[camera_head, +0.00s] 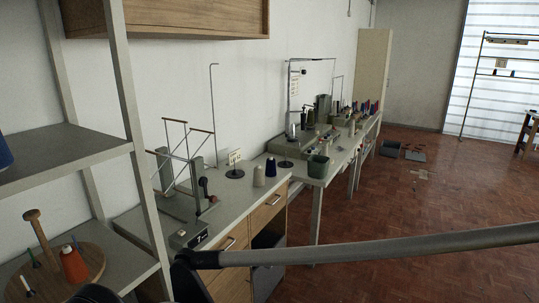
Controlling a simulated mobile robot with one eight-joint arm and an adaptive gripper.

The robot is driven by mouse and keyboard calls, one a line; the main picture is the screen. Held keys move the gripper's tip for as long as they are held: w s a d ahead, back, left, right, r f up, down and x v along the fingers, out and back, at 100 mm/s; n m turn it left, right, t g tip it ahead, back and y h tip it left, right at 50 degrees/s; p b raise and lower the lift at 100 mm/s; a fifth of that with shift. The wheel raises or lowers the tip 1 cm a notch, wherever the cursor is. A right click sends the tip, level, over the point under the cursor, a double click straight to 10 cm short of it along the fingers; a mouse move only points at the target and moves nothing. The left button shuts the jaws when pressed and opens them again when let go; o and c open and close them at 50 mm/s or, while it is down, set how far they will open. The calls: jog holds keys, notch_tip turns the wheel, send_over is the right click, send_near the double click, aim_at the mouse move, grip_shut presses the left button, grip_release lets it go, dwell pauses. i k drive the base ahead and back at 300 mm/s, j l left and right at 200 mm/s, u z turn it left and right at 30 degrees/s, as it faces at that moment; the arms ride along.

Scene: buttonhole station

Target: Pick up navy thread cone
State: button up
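Another blue cone (5,153) is partly cut off at the left picture edge, on the upper shelf. My gripper is not in view.
A green bin (318,169) and machines (300,145) stand on the farther table. A shelf rack (128,95) with a wooden spool holder (55,270) is near left. Brick-coloured floor is open at right.

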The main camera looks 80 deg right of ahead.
aim_at(271, 167)
jog(key=z, duration=2.5)
